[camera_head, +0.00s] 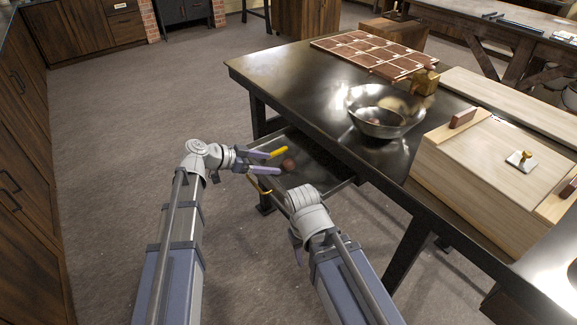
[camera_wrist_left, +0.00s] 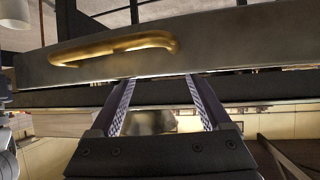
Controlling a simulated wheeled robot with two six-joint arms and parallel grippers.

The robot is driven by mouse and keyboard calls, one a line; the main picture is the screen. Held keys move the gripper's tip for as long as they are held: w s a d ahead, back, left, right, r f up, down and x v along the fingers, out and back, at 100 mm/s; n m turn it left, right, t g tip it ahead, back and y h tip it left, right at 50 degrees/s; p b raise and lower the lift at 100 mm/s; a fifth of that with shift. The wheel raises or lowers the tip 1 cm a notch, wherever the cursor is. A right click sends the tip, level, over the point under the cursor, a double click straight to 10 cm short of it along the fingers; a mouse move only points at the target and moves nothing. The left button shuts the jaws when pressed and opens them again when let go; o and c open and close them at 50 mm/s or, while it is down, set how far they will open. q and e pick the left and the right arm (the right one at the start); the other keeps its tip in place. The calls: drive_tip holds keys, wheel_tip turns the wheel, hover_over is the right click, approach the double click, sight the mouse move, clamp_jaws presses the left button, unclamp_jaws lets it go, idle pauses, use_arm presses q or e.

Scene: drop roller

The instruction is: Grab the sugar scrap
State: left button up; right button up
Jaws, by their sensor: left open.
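A small brown lump (camera_head: 289,164), which looks like the sugar scrap, lies in the open drawer (camera_head: 325,168) under the dark table in the head view.
A metal bowl (camera_head: 386,112) with a brown piece inside stands on the dark table (camera_head: 290,72). A brown tray (camera_head: 372,52), a brass-coloured block (camera_head: 425,80) and a wooden box (camera_head: 485,165) are also there. The brass drawer handle (camera_wrist_left: 115,46) is close to my left gripper.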

sight(283, 164)
use_arm(q)
drive_tip(key=b+x, duration=0.1)
drive_tip(key=x, duration=0.1)
drive_tip(key=b+x, duration=0.1)
drive_tip(key=x, duration=0.2)
drive_tip(key=shift+s+d+r, duration=0.15)
drive_tip(key=shift+s+d, duration=0.1)
drive_tip(key=shift+r, duration=0.1)
clamp_jaws()
